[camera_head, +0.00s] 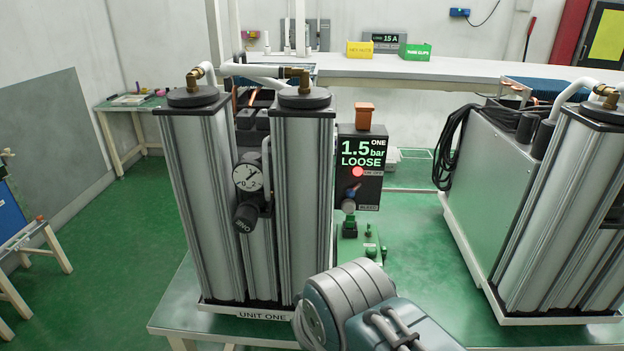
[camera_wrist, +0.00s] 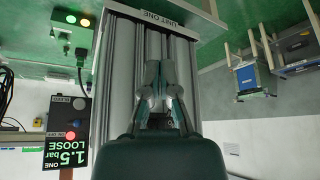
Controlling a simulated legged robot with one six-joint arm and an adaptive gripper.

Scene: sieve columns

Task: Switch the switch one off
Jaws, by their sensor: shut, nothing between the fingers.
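A black control box (camera_head: 371,192) labelled ONE stands right of the columns of unit one (camera_head: 303,200). Its screen reads 1.5 bar LOOSE, and a red lamp (camera_head: 358,172) glows beside an ON OFF label. A small lever (camera_head: 352,190) sits below the lamp, above a BLEED knob (camera_head: 348,206); its exact position is too small to tell. The box also shows upside down in the wrist view (camera_wrist: 77,155), at lower left. My gripper (camera_wrist: 160,68) is shut and empty, in front of the columns and apart from the box. In the head view its fingers are hidden.
A green panel (camera_head: 362,252) with small fittings lies on the green table (camera_head: 420,235) below the box. A pressure gauge (camera_head: 247,177) is on unit one. A second column unit (camera_head: 545,220) stands at the right. Table space between the units is mostly clear.

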